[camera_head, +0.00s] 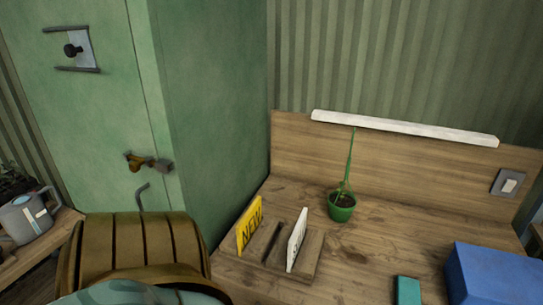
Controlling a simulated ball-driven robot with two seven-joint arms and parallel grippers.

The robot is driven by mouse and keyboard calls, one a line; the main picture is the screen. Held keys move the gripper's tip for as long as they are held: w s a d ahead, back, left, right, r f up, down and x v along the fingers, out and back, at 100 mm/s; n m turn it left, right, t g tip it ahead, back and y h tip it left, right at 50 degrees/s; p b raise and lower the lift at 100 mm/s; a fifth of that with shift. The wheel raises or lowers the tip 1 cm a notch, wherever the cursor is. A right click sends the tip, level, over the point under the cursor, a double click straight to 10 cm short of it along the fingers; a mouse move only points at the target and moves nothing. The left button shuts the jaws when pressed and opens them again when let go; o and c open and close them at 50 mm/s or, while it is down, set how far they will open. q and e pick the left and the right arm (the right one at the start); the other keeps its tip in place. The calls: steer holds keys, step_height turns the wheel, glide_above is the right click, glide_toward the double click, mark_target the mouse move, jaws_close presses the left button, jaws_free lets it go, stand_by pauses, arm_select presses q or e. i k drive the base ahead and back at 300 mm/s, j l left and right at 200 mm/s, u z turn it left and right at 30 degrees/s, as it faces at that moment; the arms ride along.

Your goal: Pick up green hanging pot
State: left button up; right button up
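A small green pot (342,209) with dark soil stands upright on the wooden desk, near its back panel. A thin green stem or hanger rises from it to the white bar on the panel's top; I cannot tell whether it touches the bar. Neither of my grippers is in view, and nothing is seen touching the pot.
A wooden holder (312,262) with a yellow "NEW" sign (250,226) and a white card (297,239) stands left of the pot. A blue box (495,275) and a teal block (408,291) are at front right. A green cabinet (215,120) borders the desk's left. Bare desk surrounds the pot.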

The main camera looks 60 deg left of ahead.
mark_target(342, 204)
steer(key=u, duration=1.45)
